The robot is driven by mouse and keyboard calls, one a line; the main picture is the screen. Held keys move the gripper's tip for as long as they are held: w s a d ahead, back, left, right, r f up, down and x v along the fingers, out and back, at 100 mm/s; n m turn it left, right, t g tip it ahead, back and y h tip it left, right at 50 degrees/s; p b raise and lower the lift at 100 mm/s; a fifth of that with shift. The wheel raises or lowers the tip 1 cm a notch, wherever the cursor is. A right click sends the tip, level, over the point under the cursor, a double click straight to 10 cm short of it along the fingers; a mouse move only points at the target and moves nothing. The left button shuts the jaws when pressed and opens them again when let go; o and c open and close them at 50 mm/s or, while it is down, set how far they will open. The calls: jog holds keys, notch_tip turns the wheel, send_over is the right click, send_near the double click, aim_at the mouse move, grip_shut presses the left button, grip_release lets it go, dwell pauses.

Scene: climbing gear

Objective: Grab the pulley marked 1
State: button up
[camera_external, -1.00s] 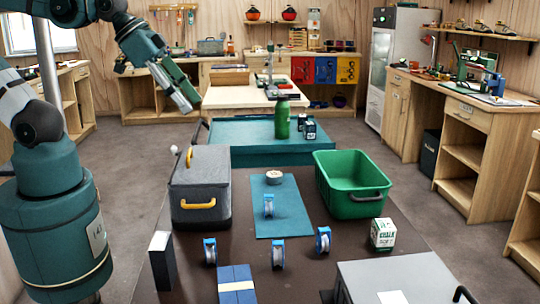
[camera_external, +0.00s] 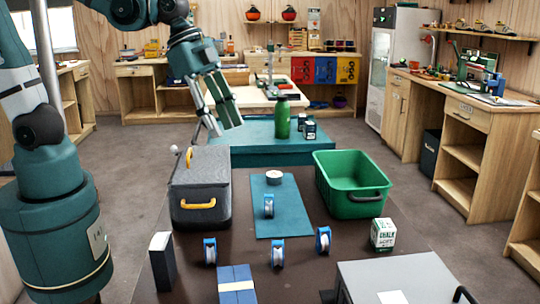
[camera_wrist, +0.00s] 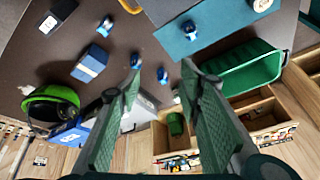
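Several small blue-and-white pulleys are in the external view. One pulley (camera_external: 269,206) stands on the teal mat (camera_external: 262,226). A left pulley (camera_external: 210,251), a middle pulley (camera_external: 278,253) and a right pulley (camera_external: 323,240) stand on the dark table in front of it. The wrist view also shows the mat pulley (camera_wrist: 189,30), left pulley (camera_wrist: 73,22), middle pulley (camera_wrist: 135,60) and right pulley (camera_wrist: 162,75). I cannot read their marks. My gripper (camera_external: 220,130) is open and empty, high behind the grey case; its spread fingers show in the wrist view (camera_wrist: 160,68).
A grey case (camera_external: 202,190) with a yellow handle is left of the mat. A green crate (camera_external: 350,203) is to the right. A chalk box (camera_external: 383,234), blue box (camera_external: 236,287), black-and-white block (camera_external: 162,262) and grey box (camera_external: 400,280) surround the pulleys. A green bottle (camera_external: 282,118) stands behind.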

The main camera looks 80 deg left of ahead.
jog(key=w+d+f+m+g+h, duration=0.1)
jog(key=w+d+f+m+g, duration=0.2)
jog(key=w+d+f+m, duration=0.5)
jog(key=m+g+h+b, duration=0.1)
jog(key=m+g, duration=0.1)
jog(key=m, duration=0.2)
send_near(278, 251)
notch_tip(278, 251, down, 2)
jog(key=a, duration=0.2)
jog(key=shift+d+f+h, duration=0.3)
jog(key=shift+f, duration=0.4)
jog(key=shift+b+x, duration=0.3)
jog(key=shift+x, duration=1)
jog(key=shift+b+x, duration=0.5)
jog(key=shift+x, duration=2.1)
jog(key=shift+d, duration=0.1)
